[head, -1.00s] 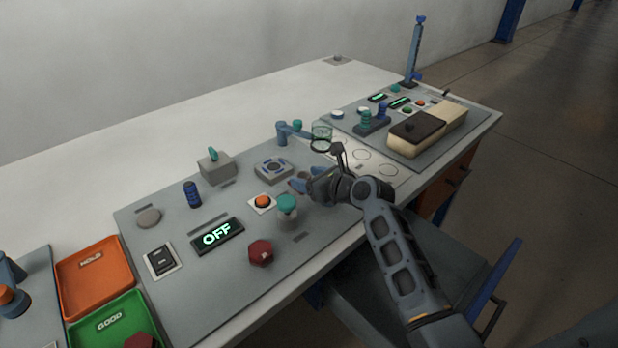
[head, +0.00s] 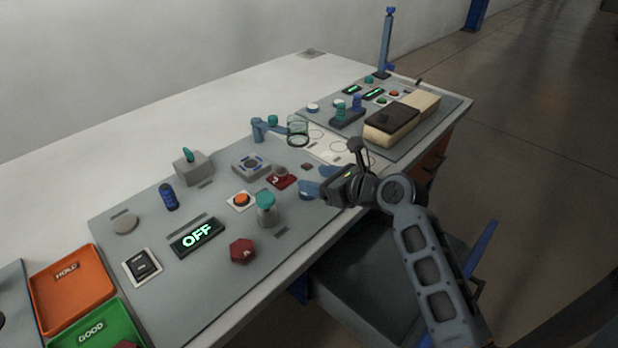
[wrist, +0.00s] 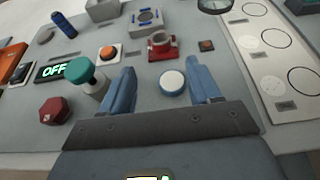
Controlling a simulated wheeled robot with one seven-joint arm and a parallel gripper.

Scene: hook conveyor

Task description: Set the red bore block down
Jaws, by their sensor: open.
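The red bore block (head: 284,184) sits on the grey panel just in front of a grey square unit with a round blue-marked top. In the wrist view, the block (wrist: 162,55) shows a red base with a grey ring-like bore on top and seems to rest flat. My gripper (head: 314,181) is to the right of the block in the head view, apart from it. In the wrist view, its two blue fingers (wrist: 161,76) are spread with the block beyond their tips. A white disc with a blue rim (wrist: 172,82) shows between the fingers, below them; nothing is gripped.
A teal-topped jar (head: 266,210), an orange button (head: 241,200) and a red hexagonal piece (head: 243,250) stand nearby on the panel. A magnifier (head: 298,130) is behind. An OFF display (head: 197,237), an orange HOLD tray (head: 72,290) and a green GOOD tray (head: 112,325) are left.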

